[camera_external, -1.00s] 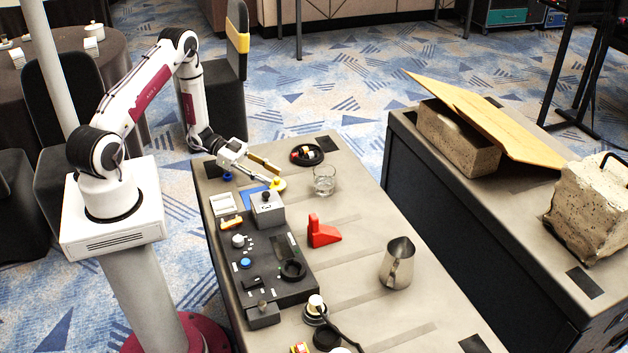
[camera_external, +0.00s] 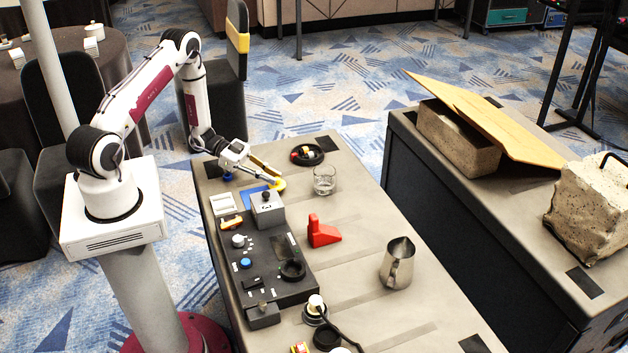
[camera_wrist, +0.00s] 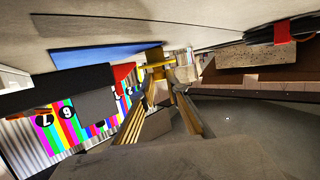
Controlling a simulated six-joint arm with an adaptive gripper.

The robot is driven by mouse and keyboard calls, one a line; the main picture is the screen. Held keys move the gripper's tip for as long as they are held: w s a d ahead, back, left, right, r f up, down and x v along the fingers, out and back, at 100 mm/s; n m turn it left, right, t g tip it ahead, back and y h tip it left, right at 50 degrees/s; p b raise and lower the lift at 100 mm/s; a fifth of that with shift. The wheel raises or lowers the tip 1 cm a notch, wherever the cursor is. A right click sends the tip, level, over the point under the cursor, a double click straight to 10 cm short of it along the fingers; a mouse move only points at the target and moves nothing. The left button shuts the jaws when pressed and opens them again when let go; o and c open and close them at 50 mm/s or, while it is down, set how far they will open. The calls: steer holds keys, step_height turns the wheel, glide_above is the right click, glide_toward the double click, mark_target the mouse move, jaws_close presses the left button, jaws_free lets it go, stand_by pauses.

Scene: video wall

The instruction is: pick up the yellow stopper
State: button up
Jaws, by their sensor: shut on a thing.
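The yellow stopper (camera_external: 280,184) is at the tip of my gripper (camera_external: 274,178), near the back left of the grey table. In the wrist view a yellow piece (camera_wrist: 158,65) shows at the far end of my two long fingers (camera_wrist: 163,78). The fingers are closed in on the stopper. They hide part of it, and I cannot tell whether it touches the table.
A glass (camera_external: 324,180) stands close to the right of the gripper. A black round dish (camera_external: 307,155) lies behind it. A metal jug (camera_external: 398,264) stands farther forward.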

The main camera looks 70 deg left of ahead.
steer(key=shift+r, duration=0.15)
step_height(320, 180, up, 10)
stand_by(1.1)
stand_by(0.5)
